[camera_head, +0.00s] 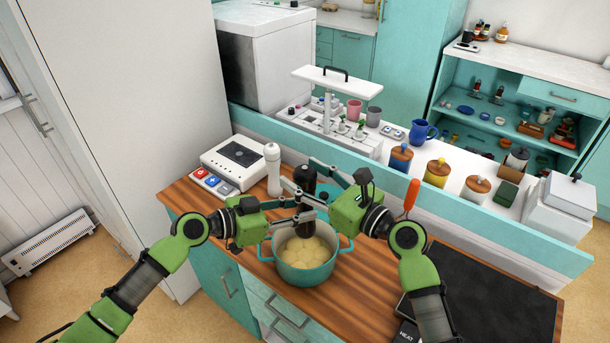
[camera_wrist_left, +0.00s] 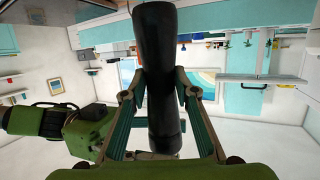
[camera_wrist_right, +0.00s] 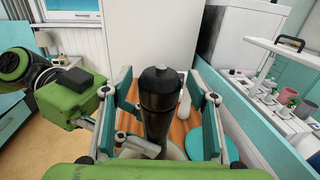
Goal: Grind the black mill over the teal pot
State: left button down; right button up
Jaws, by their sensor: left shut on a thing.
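The black mill (camera_head: 306,178) stands upright above the teal pot (camera_head: 305,276), which holds pale yellow round pieces. My left gripper (camera_head: 301,213) is shut on the lower part of the mill; the left wrist view also shows the mill (camera_wrist_left: 154,40) between its fingers (camera_wrist_left: 159,96). My right gripper (camera_head: 318,188) is higher, at the mill's upper part. In the right wrist view its fingers (camera_wrist_right: 160,90) stand on both sides of the mill (camera_wrist_right: 161,98), with gaps visible. My grippers partly hide the mill and the pot's rim.
A white mill (camera_head: 272,165) stands on the wooden counter behind the pot, near a scale-like white device (camera_head: 236,160). A teal disc (camera_wrist_right: 211,143) lies behind the pot. A dark panel (camera_head: 485,300) covers the counter at right. A raised teal-edged ledge (camera_head: 440,205) with jars runs behind.

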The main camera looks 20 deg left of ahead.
jog(key=v, duration=1.2)
jog(key=shift+w, duration=0.1)
